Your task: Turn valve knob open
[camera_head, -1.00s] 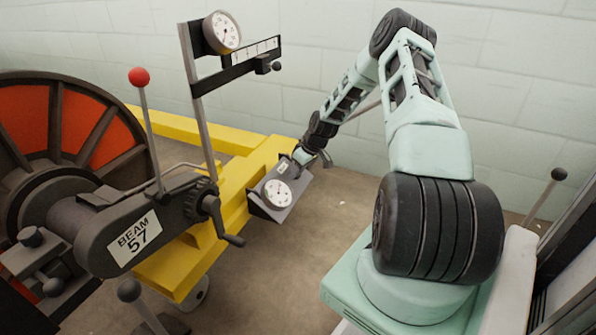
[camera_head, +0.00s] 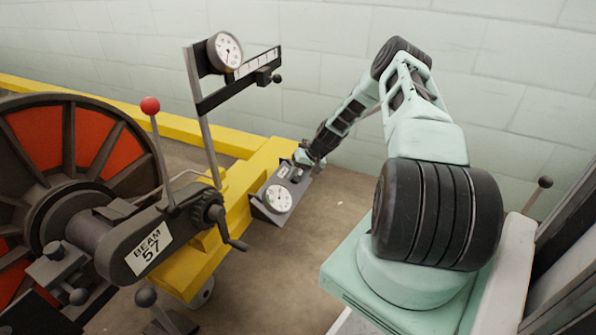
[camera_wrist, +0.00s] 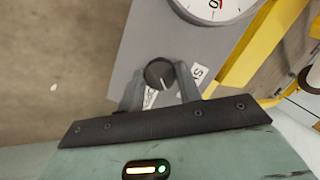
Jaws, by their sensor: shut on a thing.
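The valve knob (camera_wrist: 158,73) is a small dark round knob with a white pointer line, mounted on a grey gauge panel (camera_wrist: 142,38). In the wrist view my gripper (camera_wrist: 160,84) has one finger on each side of it and is shut on it. The pointer line slants down to the right in that view. A white label beside the knob is partly hidden by a finger. In the head view my gripper (camera_head: 304,160) is at the upper right end of the panel (camera_head: 266,212), where the knob is too small to read.
A white dial gauge (camera_head: 278,198) sits on the panel beside the knob. The panel is fixed to a yellow frame (camera_head: 232,190). A crank handle (camera_head: 236,243) and the Beam 57 housing (camera_head: 150,245) stand to the left. Bare floor (camera_head: 285,280) lies in front.

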